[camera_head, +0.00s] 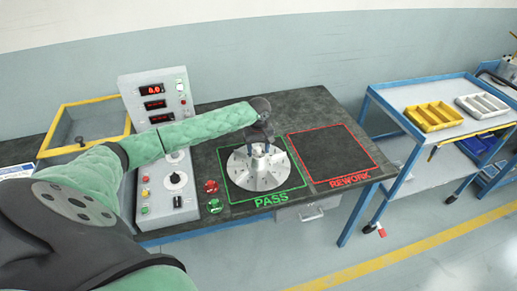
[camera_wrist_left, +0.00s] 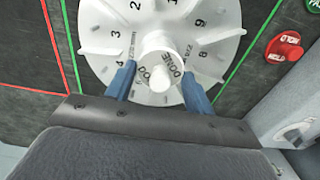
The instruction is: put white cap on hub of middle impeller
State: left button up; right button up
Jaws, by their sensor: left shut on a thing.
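A white finned impeller (camera_head: 258,178) lies on the bench inside the green PASS outline. It fills the top of the left wrist view (camera_wrist_left: 112,48), with numbers around its face. My left gripper (camera_head: 261,138) is above its middle and points down. In the left wrist view its blue fingers (camera_wrist_left: 159,84) are shut on the white cap (camera_wrist_left: 158,50), which has dark lettering. The cap is in line with the impeller's centre and covers the hub. I cannot tell whether cap and hub touch. Only one impeller is in view. My right gripper is not in view.
A control box (camera_head: 167,175) with dials stands left of the impeller. Red (camera_head: 211,186) and green (camera_head: 215,205) buttons sit between them. The red REWORK square (camera_head: 330,153) is empty. A yellow-rimmed tray (camera_head: 62,125) is at left; a blue cart (camera_head: 392,88) holds yellow and white bins.

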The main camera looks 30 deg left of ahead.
aim_at(259, 148)
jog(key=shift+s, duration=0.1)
pick_arm(q)
jog(key=o, duration=1)
jog(key=shift+c, duration=0.2)
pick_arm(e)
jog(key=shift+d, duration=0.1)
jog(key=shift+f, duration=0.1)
pick_arm(q)
jog(key=shift+r+b, duration=0.3)
jog(key=shift+r, duration=0.05)
notch_tip(259, 148, up, 2)
jog(key=shift+r+b, duration=0.25)
jog(key=shift+b, duration=0.4)
notch_tip(259, 148, up, 9)
jog(key=b, duration=0.2)
jog(key=shift+b, duration=0.4)
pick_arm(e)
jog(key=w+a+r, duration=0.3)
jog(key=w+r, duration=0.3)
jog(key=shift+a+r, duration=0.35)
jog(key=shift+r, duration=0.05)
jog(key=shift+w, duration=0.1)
